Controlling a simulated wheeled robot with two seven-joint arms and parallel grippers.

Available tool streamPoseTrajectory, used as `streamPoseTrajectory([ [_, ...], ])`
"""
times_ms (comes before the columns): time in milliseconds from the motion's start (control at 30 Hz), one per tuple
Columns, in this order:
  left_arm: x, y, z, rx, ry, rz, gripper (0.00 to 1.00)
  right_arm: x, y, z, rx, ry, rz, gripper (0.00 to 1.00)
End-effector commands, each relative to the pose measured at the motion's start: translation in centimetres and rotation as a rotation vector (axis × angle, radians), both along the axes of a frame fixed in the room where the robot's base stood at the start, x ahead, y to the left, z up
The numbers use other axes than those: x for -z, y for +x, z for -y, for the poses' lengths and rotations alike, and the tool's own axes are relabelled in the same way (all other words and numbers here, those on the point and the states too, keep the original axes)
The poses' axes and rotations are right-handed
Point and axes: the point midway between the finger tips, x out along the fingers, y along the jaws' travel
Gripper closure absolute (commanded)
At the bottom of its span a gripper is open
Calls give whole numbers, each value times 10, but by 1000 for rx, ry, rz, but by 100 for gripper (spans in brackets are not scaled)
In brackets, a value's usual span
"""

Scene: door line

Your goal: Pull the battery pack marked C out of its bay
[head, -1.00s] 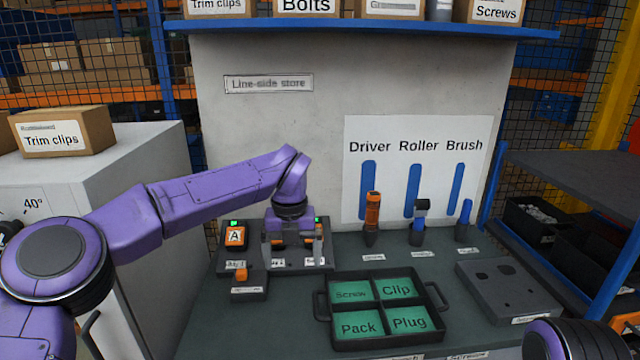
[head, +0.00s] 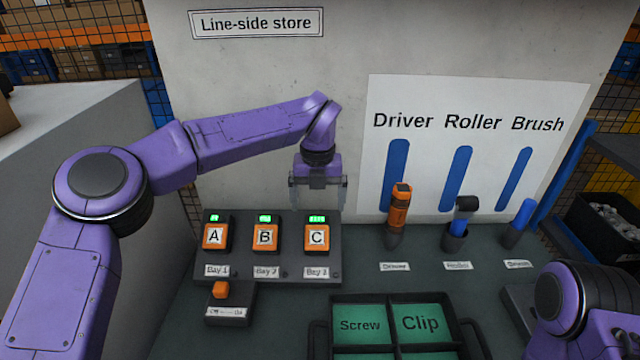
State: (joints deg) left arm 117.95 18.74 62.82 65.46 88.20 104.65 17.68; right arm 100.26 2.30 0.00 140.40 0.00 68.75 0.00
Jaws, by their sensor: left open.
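The battery pack marked C (head: 317,238) sits in the right bay of a dark charger block (head: 283,268), above a label reading Bay 3. It is orange and dark with a white letter plate, and a green light shows at its top. Packs B (head: 265,237) and A (head: 214,235) sit in the bays to its left, also under green lights. My left gripper (head: 318,204) is open and empty, pointing down just above and behind pack C, its fingers spread to either side of it. My right gripper is out of view; only part of that arm shows at the lower right.
A small block with an orange knob (head: 220,290) stands in front of the charger. A divided tray (head: 385,297) with green compartments is at front right. The driver (head: 399,208), roller (head: 463,222) and brush (head: 521,220) stand in holders by the back panel.

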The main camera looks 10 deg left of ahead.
Motion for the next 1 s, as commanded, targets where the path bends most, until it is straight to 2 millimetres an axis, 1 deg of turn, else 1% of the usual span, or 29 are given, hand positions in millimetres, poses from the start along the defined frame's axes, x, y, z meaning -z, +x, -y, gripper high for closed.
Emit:
streamPoseTrajectory([
  [33, 9, -1, -1, 0, 0, -5, 4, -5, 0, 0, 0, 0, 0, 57],
  [200, 46, -1, -2, -2, 0, -5, 4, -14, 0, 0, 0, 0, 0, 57],
  [300, 63, -1, -2, -2, 0, -3, 4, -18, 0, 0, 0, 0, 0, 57],
  [400, 74, -1, -2, -4, 1, -1, 4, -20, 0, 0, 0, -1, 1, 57],
  [533, 81, 0, -2, -3, 0, 1, 4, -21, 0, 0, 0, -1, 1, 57],
  [733, 81, 0, -2, -4, 0, 1, 4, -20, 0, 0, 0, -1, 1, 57],
  [767, 81, 0, -2, -4, 0, 1, 14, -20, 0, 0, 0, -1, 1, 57],
  [800, 81, 0, -2, -4, 0, 1, 27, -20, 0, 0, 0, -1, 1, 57],
  [867, 81, -1, -2, -4, 0, 1, 47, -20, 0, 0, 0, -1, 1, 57],
  [900, 81, -1, -2, -4, 0, 1, 60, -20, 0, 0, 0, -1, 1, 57],
  [967, 81, 0, -2, -4, 0, 1, 78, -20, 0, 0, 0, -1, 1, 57],
  [1000, 81, 0, -2, -4, 0, 1, 43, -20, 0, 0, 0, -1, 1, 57],
])
